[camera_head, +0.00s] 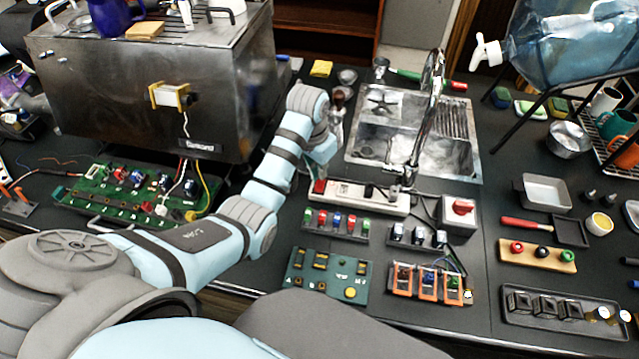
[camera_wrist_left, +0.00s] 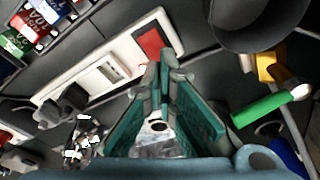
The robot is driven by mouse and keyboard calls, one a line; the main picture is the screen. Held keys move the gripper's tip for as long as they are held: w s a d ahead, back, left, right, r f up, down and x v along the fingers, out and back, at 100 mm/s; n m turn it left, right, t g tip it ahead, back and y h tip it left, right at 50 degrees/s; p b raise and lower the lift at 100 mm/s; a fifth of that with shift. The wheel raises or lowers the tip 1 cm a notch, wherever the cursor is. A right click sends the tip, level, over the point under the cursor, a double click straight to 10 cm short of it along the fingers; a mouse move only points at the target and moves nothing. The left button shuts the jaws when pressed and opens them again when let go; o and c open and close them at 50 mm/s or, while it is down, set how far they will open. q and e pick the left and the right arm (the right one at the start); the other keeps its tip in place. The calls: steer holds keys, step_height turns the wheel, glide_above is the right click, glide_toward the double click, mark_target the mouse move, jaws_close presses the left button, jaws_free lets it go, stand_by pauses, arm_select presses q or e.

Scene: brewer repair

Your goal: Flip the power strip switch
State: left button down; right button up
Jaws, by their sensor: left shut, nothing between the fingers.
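The white power strip (camera_head: 360,197) lies on the dark worktop in front of the sink. Its red rocker switch (camera_head: 319,186) is at the left end. In the left wrist view the strip (camera_wrist_left: 108,67) runs diagonally, with the red switch (camera_wrist_left: 153,42) near its upper right end. My left gripper (camera_head: 320,174) is over that end of the strip, partly hidden by its own wrist. In the left wrist view its teal fingers (camera_wrist_left: 160,66) are shut and empty, tips beside the switch. I cannot tell whether they touch it. My right gripper is not in view.
A tray of colored parts (camera_head: 336,224) and a green circuit board (camera_head: 327,275) lie in front of the strip. A box with a red knob (camera_head: 460,212) stands to its right. The sink with its tall faucet (camera_head: 430,95) is behind. The steel brewer (camera_head: 150,90) stands left.

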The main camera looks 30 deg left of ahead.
mark_target(319, 182)
arm_select(q)
steer(key=shift+s+f+b, duration=0.1)
steer(key=shift+f+b, duration=0.25)
steer(key=shift+f, duration=0.7)
stand_by(0.5)
steer(key=shift+r, duration=0.1)
steer(key=shift+r+p, duration=0.65)
steer(key=shift+r, duration=2.75)
